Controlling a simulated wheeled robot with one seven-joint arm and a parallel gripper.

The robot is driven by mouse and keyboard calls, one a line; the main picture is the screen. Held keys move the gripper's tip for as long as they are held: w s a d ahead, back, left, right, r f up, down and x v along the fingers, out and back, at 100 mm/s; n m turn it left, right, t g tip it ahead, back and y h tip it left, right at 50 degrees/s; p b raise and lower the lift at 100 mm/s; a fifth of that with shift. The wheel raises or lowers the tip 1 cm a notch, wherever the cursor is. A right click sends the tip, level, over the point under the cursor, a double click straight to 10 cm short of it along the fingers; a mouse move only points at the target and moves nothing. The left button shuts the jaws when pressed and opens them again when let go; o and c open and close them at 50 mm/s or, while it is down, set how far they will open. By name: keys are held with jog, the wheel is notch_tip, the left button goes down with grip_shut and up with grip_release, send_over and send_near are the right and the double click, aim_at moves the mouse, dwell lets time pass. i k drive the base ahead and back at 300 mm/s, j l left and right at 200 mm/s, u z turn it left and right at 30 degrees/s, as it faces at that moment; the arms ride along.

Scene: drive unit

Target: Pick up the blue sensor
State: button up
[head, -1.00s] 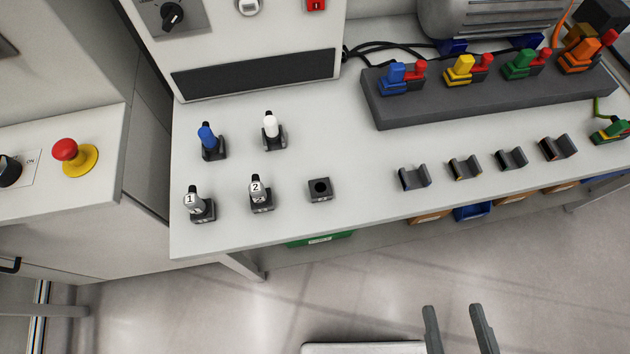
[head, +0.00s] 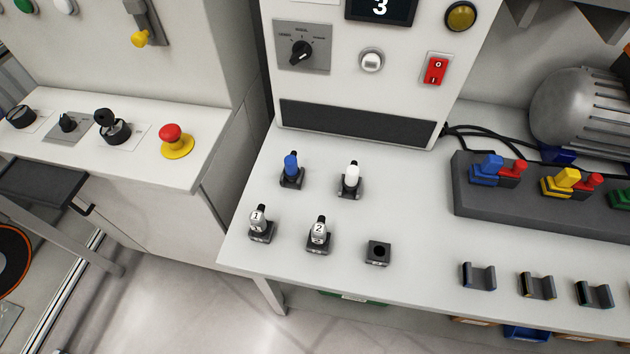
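The blue sensor (head: 291,164) stands upright in a small black holder at the back left of the white bench top (head: 410,222). A white sensor (head: 352,175) stands in a similar holder to its right. In front of them are two sensors marked 1 (head: 257,219) and 2 (head: 319,230), each in its holder. An empty black holder (head: 378,252) with a round hole is to the right of number 2. My gripper is not in view.
A panel with a rotary switch (head: 302,52) and a red rocker switch (head: 436,69) rises behind the sensors. A dark block (head: 470,197) with coloured connectors and several empty cradles (head: 479,276) are on the right. A red-and-yellow stop button (head: 175,141) is on the left console.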

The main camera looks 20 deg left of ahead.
aim_at(291, 172)
jog(key=i+j+u, duration=0.4)
jog(key=i+j, duration=0.4)
